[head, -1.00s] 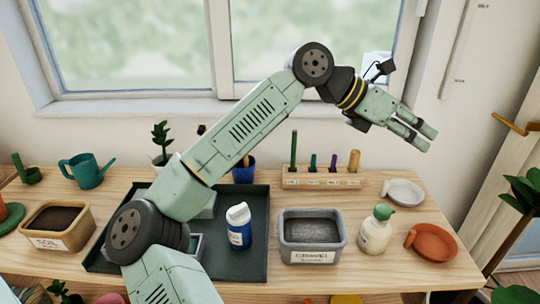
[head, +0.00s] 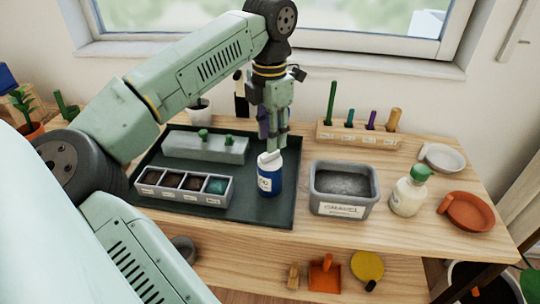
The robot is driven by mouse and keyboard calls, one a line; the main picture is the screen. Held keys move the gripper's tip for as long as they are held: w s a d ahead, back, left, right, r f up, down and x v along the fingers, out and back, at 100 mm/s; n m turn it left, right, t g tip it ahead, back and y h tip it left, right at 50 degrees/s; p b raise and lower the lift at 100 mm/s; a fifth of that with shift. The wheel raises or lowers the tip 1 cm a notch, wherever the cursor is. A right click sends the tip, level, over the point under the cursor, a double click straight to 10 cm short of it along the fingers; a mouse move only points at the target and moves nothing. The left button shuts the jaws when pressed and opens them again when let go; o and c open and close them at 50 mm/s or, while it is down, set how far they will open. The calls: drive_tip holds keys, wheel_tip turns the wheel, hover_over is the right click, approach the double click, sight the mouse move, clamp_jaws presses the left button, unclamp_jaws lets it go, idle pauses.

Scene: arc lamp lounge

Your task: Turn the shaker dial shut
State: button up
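A blue bottle with a white cap (head: 269,176) stands upright on the dark tray (head: 285,210). It seems to be the shaker, with the white top as its dial, but its label is too small to read. My gripper (head: 276,143) points down at the cap, its two fingers apart with a narrow gap between them. The fingertips are close above or just behind the cap; I cannot tell whether they touch it. Nothing shows between the fingers. A cream bottle with a green top (head: 409,191) stands farther right on the table.
A grey gravel bin (head: 343,208) stands right of the tray. The tray also holds a four-part box (head: 183,205) and a grey planter (head: 205,147). A wooden tool rack (head: 358,133) stands behind, with an orange saucer (head: 470,211) at the right.

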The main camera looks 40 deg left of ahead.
sight(270, 158)
wheel_tip(270, 158, down, 4)
drive_tip(key=shift+f+b, duration=0.25)
drive_tip(key=shift+b, duration=0.75)
drive_tip(key=shift+r, duration=0.1)
drive_tip(key=shift+c, duration=0.3)
clamp_jaws()
